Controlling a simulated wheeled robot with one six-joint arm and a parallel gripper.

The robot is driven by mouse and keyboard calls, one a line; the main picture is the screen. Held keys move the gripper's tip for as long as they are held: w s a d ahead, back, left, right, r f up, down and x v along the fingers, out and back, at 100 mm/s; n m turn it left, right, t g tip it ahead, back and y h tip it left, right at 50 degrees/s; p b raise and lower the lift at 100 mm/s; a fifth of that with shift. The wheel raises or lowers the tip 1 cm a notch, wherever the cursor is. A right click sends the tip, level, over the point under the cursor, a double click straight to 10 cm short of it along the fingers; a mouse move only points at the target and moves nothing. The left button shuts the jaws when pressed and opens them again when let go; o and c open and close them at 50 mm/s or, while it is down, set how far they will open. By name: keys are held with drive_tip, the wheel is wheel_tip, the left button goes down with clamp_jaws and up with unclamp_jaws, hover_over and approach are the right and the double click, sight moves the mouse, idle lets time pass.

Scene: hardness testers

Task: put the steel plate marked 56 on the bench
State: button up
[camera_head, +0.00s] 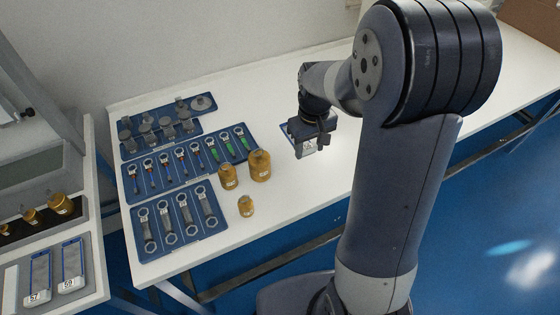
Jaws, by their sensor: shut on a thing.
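My gripper (305,132) is over the front part of the white bench (250,108), to the right of the blue trays. It is shut on a small flat plate (308,148) with a white label and a blue edge. The label is too small to read, and my gripper covers part of the plate. The plate is close to the bench top; I cannot tell whether it touches. Two more plates, marked 57 (38,278) and 59 (71,267), lie at the lower left on another table.
Blue trays with several tools (178,217) and small metal parts (160,130) cover the bench's left part. Three brass weights (260,165) stand near its front edge. A brown box (530,18) is at the far right. Bare bench surrounds my gripper.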

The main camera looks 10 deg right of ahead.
sight(306, 175)
wheel_tip(306, 175, down, 9)
drive_tip(key=shift+f, duration=0.1)
idle(0.3)
drive_tip(key=shift+f, duration=0.1)
drive_tip(key=o, duration=1.1)
wheel_tip(306, 175, up, 12)
drive_tip(key=shift+r, duration=0.15)
